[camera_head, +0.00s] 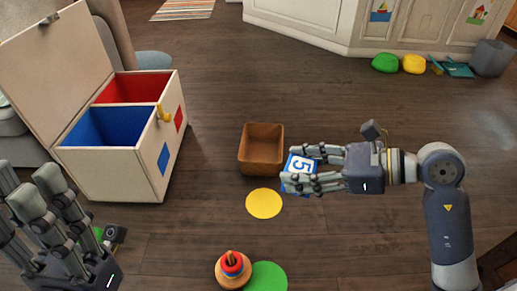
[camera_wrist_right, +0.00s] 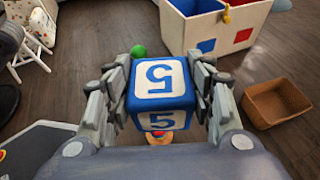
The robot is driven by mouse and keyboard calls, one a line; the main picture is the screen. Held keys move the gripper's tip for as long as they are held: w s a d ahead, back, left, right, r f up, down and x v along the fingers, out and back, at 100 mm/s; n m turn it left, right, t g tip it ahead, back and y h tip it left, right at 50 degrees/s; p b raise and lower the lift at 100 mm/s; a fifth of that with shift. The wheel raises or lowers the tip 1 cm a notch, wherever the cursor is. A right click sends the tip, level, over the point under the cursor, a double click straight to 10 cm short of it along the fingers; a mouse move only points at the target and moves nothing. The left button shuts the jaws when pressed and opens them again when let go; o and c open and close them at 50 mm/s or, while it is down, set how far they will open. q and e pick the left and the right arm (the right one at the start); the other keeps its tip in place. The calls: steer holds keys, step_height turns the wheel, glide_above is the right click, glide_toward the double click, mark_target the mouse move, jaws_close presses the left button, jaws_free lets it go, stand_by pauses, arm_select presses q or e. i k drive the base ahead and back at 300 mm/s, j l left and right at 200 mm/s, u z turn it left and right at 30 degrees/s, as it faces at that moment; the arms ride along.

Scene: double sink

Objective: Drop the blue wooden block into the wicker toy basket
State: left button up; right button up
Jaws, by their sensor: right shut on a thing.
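My right gripper (camera_head: 315,170) is shut on the blue wooden block (camera_head: 300,164), which has a white face with a blue 5. In the right wrist view the block (camera_wrist_right: 162,85) sits between the fingers of the right gripper (camera_wrist_right: 160,98). The brown wicker toy basket (camera_head: 247,160) stands on the floor, open at the top; its inside looks empty. In the head view the block is just right of and below the basket; in the wrist view the basket (camera_wrist_right: 262,113) is to the block's right. My left gripper (camera_head: 45,200) is at the lower left, fingers spread, holding nothing visible.
A wooden toy chest (camera_head: 120,172) with red and blue compartments stands open at left. Floor beyond the basket is clear.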

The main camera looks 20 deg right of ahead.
mark_target(262, 146)
steer(key=i+l+u, duration=0.15)
steer(key=l+u, duration=0.3)
steer(key=i+l+u, duration=0.15)
steer(key=l+u, duration=0.15)
steer(key=u, duration=0.15)
steer(key=i+l+u, duration=0.15)
steer(key=l, duration=1.35)
steer(key=i+l+u, duration=0.15)
steer(key=l, duration=1.4)
steer(key=i+j, duration=0.25)
steer(key=i, duration=0.15)
